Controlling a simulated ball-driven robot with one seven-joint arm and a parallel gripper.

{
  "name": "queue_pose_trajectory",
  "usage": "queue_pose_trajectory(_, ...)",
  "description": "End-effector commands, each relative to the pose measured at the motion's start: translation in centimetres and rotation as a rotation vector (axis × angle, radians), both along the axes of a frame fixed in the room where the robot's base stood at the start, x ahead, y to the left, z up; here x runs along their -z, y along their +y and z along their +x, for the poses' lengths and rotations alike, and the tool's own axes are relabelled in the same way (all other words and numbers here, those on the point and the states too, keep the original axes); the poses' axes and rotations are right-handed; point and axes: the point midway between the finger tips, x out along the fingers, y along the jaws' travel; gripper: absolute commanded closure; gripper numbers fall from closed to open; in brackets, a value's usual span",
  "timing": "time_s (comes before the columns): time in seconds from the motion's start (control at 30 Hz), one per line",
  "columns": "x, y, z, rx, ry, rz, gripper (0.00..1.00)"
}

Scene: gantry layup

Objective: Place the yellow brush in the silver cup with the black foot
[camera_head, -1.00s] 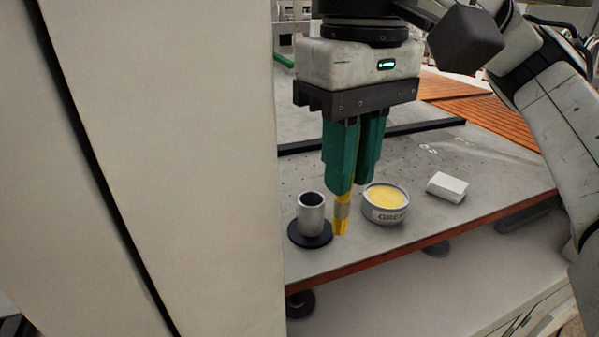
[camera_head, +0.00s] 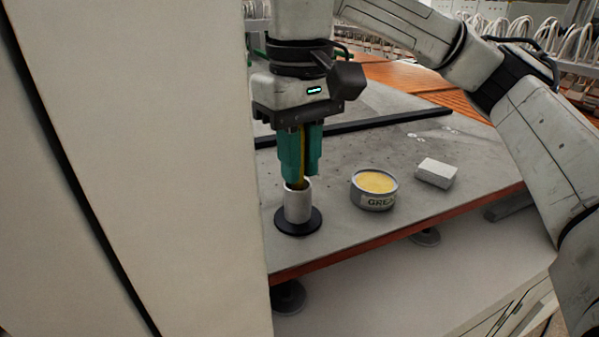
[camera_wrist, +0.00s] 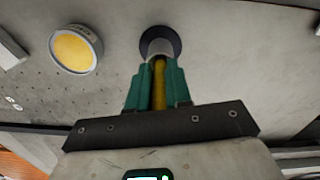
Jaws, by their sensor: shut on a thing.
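The silver cup (camera_head: 298,205) stands upright on its round black foot (camera_head: 312,226) near the table's left front edge. My gripper (camera_head: 299,180) is directly above the cup, pointing down, with its green fingers shut on the yellow brush (camera_head: 302,148). The brush is roughly upright and its lower end is at or inside the cup's mouth; how deep it reaches is hidden. In the wrist view the brush (camera_wrist: 159,84) lies between the fingers, in line with the cup (camera_wrist: 158,47) and its black foot (camera_wrist: 175,38).
A grey tin of yellow grease (camera_head: 374,189) stands right of the cup, and a white block (camera_head: 436,173) lies further right. A dark bar (camera_head: 370,124) runs across the table behind. A tall pale panel (camera_head: 150,170) fills the left. Clear table lies between cup and tin.

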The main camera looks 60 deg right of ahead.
Motion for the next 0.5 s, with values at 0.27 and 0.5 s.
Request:
queue_pose_trajectory(0.27,0.36,0.01,-0.01,0.0,-0.001,-0.001,1.0)
queue_pose_trajectory(0.5,0.61,0.02,0.0,0.0,-0.001,-0.001,0.72)
